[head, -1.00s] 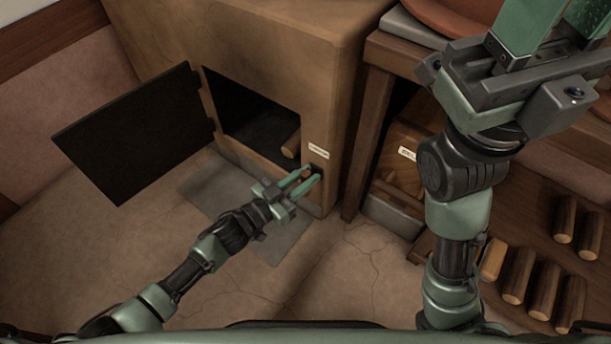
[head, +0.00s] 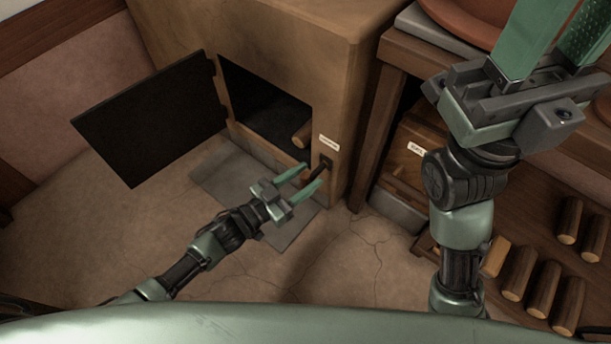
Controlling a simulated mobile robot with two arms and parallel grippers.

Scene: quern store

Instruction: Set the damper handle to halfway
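The damper handle (head: 317,171) is a small dark reddish-brown bar standing out from a dark slot plate on the stove's (head: 345,95) front, below a white label (head: 329,143). My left gripper (head: 313,174) is open, its green fingers spread on either side of the handle's near end. I cannot tell whether a finger touches it. The exact setting of the handle is hard to read at this size. My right gripper (head: 550,35) is raised at the upper right, with its fingers apart and nothing seen between them; its fingertips are cut off by the frame.
The stove door (head: 150,118) hangs wide open to the left. A log (head: 303,135) lies in the stove's opening. A grey plate (head: 225,180) lies on the floor in front. A wooden bench (head: 385,90) stands right of the stove, with several logs (head: 545,285) at the lower right.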

